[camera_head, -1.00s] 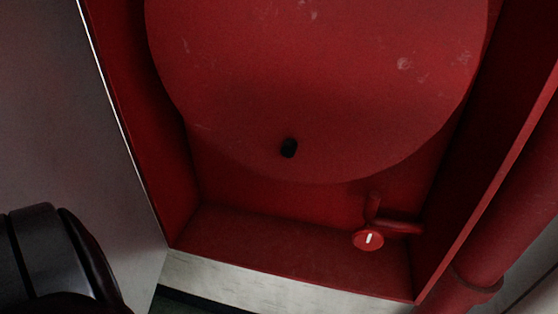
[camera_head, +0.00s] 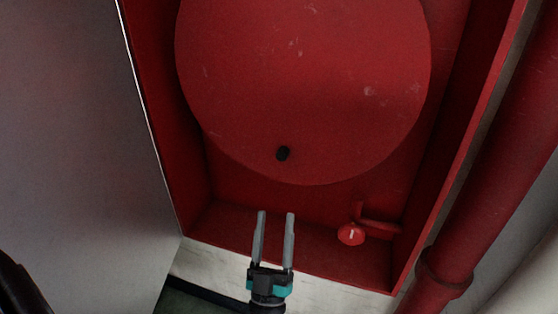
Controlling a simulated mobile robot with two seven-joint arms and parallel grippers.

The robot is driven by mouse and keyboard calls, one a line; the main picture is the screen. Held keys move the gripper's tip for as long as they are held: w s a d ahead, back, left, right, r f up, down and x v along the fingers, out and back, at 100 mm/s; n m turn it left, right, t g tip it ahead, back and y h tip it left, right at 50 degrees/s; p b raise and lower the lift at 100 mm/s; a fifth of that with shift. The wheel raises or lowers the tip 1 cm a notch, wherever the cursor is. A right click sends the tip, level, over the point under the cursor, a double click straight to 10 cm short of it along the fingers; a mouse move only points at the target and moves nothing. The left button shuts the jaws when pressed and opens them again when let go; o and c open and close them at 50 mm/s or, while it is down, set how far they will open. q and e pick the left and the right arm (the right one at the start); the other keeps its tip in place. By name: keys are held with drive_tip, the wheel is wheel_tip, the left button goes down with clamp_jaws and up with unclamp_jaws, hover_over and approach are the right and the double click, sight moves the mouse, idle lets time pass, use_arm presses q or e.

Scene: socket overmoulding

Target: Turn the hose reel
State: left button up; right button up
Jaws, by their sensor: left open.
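The hose reel (camera_head: 310,70) is a large red disc with scuff marks inside a red cabinet. My left gripper (camera_head: 275,214) comes up from the bottom of the view, with two grey parallel fingers and a teal-banded body. It is open and empty, with its fingertips below the knob in the picture and apart from it. My right gripper is not in view.
The red cabinet (camera_head: 250,222) has a valve with a round red handwheel (camera_head: 351,234) at its lower right. A grey door panel (camera_head: 80,130) stands at the left. A thick red pipe (camera_head: 490,190) runs along the right.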

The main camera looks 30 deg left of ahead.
sight(281, 164)
use_arm(q)
drive_tip(key=p+x, duration=0.3)
drive_tip(key=x, duration=0.9)
drive_tip(key=shift+w+r, duration=0.2)
drive_tip(key=shift+w, duration=0.05)
clamp_jaws()
idle(0.8)
